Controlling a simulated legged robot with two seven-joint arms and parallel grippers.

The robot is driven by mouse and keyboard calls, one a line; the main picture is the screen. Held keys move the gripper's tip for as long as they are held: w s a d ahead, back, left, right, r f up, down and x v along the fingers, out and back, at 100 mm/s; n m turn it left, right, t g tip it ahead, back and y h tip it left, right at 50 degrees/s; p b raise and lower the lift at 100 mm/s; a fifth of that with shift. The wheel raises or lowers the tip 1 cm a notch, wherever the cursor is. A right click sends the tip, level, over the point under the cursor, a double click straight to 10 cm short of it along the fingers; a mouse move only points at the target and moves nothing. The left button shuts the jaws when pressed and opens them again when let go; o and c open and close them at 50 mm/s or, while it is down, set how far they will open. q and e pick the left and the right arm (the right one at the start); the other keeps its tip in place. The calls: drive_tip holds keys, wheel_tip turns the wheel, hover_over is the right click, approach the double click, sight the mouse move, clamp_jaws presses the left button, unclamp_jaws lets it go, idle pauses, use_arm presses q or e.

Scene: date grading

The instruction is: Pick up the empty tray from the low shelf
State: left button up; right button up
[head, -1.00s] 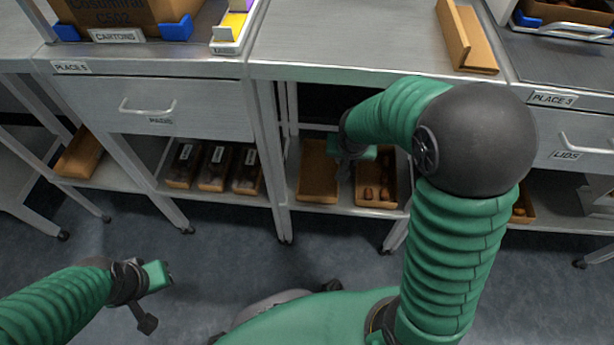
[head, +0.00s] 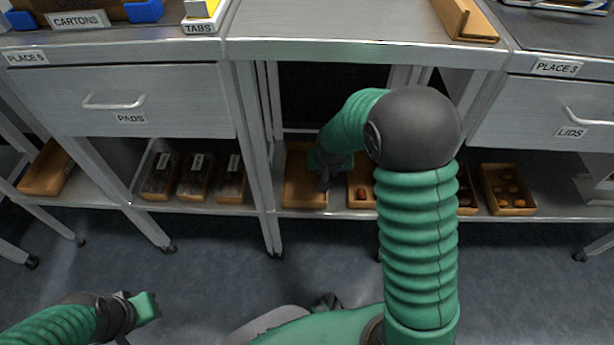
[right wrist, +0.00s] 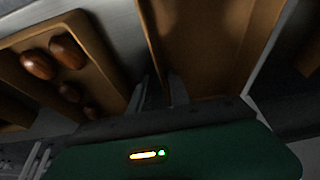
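The empty tray (head: 303,192) is a plain brown open box on the low shelf (head: 340,213), under the middle table. In the right wrist view its bare inside (right wrist: 215,45) shows at the upper right. My right gripper (head: 324,178) is at the tray's right side. In the right wrist view its two fingers (right wrist: 158,92) are apart, one on each side of the tray's near side wall; I see no clear grip on it. My left gripper (head: 147,306) hangs over the floor at lower left, away from the shelf; its fingers are barely visible.
A tray with dates (head: 360,192) stands close on the right, partly behind my right arm; it also shows in the right wrist view (right wrist: 88,35). Another date tray (head: 507,190) is further right. Filled boxes (head: 195,178) stand left beyond the table legs (head: 270,190).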

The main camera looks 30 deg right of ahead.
drive_tip(key=shift+d, duration=0.2)
clamp_jaws()
idle(1.0)
